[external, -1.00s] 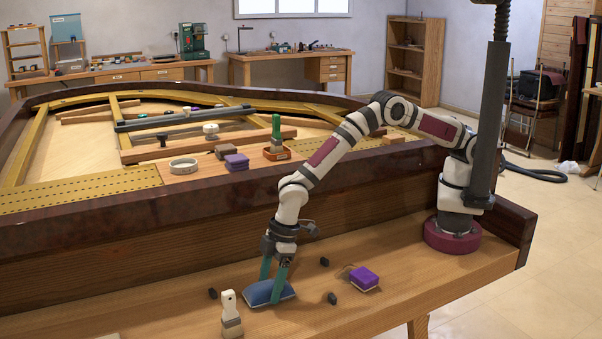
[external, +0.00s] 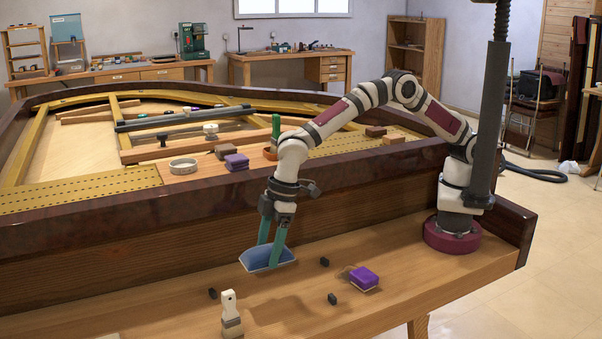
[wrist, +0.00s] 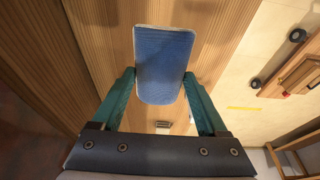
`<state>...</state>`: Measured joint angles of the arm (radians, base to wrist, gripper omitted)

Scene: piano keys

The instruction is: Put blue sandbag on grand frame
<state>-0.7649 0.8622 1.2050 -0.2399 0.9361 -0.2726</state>
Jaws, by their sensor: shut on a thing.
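The blue sandbag (external: 268,258) is a flat blue pad with a pale edge. My gripper (external: 269,258) is shut on it, with a teal finger on each side, and holds it above the wooden bench. In the wrist view the blue sandbag (wrist: 163,62) sits between the teal fingers of my gripper (wrist: 160,85). The grand frame (external: 85,196) is the gold-coloured frame inside the dark wooden piano case, behind and above the bench. The case's dark rim (external: 150,210) lies between the sandbag and the frame.
On the bench are a purple block (external: 364,278), a pale-handled brush (external: 231,312) and several small black blocks. On the piano lie a white ring (external: 183,165), a purple stack (external: 236,162) and a green-handled tool (external: 275,130). The left of the gold plate is clear.

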